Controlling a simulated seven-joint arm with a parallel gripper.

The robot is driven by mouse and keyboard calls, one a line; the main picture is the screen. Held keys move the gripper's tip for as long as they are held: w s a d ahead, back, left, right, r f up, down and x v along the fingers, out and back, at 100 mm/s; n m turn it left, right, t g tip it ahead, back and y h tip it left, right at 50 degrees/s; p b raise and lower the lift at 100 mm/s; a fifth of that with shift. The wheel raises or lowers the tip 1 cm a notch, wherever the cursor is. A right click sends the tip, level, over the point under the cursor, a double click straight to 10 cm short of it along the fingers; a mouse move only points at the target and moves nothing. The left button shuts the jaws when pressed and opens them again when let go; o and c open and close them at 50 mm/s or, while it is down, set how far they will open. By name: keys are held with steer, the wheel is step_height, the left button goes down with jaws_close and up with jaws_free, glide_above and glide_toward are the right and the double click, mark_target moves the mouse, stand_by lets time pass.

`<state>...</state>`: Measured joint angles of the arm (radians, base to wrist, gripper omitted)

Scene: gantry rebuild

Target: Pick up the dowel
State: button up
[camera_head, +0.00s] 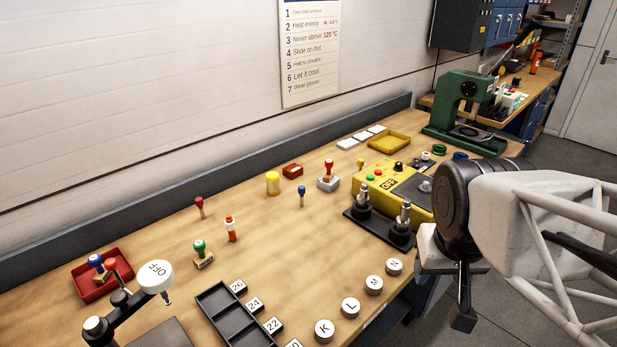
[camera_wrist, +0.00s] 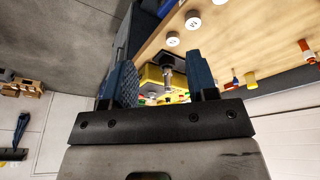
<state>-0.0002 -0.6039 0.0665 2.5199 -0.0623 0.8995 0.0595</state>
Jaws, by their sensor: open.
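Two upright metal pins stand on black bases at the bench's front edge, a left one (camera_head: 363,192) and a right one (camera_head: 404,215). They are the most dowel-like things in view, but I cannot tell which is the dowel. My gripper (camera_head: 463,300) hangs to the right of them, off the front of the bench, its fingers mostly hidden. In the wrist view, my gripper (camera_wrist: 164,75) has two blue fingers spread apart with nothing held. One metal pin (camera_wrist: 168,80) shows in the gap between the fingers, farther away.
A yellow control box (camera_head: 400,188) stands right behind the pins. White lettered knobs (camera_head: 351,307) line the bench front to the left. A green press (camera_head: 465,110) stands at the back right. Small stamps and a red tray (camera_head: 95,285) are farther left.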

steer(key=w+t+h, duration=0.2)
steer(key=w+t, duration=0.1)
steer(key=w, duration=1.1)
steer(key=n+t+y, duration=0.2)
steer(key=n+y, duration=0.5)
glide_toward(302, 187)
step_height(302, 187, down, 2)
steer(key=w, duration=0.3)
steer(key=shift+a+f, duration=0.55)
steer(key=shift+a, duration=0.1)
steer(key=shift+x, duration=1.3)
